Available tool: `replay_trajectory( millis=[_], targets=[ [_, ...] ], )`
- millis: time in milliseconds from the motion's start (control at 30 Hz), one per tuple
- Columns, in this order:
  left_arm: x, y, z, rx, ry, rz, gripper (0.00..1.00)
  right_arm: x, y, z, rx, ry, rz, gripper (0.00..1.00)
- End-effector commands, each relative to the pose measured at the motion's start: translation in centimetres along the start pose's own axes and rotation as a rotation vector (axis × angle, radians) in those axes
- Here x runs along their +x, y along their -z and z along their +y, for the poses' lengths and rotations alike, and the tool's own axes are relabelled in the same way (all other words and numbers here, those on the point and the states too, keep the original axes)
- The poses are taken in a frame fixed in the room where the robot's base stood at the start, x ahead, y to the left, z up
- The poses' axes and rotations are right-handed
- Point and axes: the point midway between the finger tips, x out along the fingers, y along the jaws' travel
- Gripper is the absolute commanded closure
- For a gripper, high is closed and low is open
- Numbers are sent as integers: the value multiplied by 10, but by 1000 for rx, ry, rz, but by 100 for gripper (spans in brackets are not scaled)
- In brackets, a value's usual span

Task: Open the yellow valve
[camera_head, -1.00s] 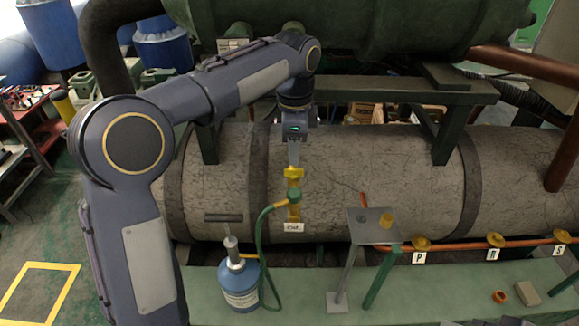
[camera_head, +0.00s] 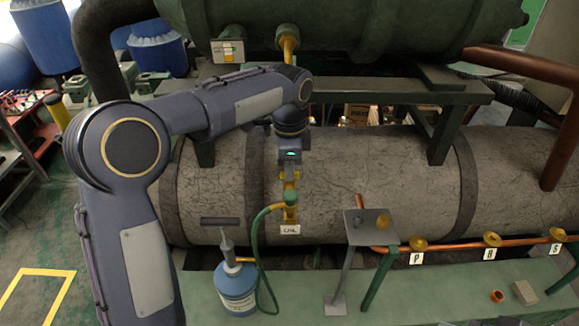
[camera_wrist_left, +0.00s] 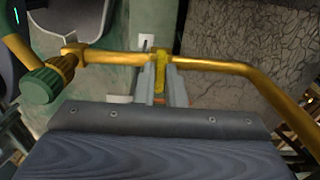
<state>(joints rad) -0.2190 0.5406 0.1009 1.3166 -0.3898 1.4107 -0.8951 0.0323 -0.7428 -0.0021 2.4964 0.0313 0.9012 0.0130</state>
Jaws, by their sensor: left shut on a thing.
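The yellow valve (camera_wrist_left: 161,72) is a small bright yellow lever on a brass pipe (camera_wrist_left: 215,65). In the left wrist view it lies between the two grey fingers of my left gripper (camera_wrist_left: 162,84), which is shut on it. In the head view my left gripper (camera_head: 290,174) points down at the brass fitting above the green hose connector (camera_head: 290,197). The fingers hide much of the valve there. The green connector also shows at the left of the left wrist view (camera_wrist_left: 42,84). My right gripper is in neither view.
A green hose (camera_head: 257,250) runs from the connector down by a blue cylinder (camera_head: 237,290). A labelled tag (camera_head: 290,229) sits below the fitting. A metal stand (camera_head: 368,228) and brass valves (camera_head: 418,244) are to the right. The big cracked tank (camera_head: 350,180) lies close behind.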

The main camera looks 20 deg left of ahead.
Motion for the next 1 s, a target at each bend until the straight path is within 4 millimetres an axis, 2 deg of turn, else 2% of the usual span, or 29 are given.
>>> replay_trajectory(
  millis=[267,467,1000],
  targets=[
    [-1,0,0,-18,-1,0,100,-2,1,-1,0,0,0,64],
    [-2,0,0,-100,-1,-1,100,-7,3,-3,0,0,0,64],
    [-3,0,0,-574,1,-1,100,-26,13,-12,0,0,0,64]
  ],
)
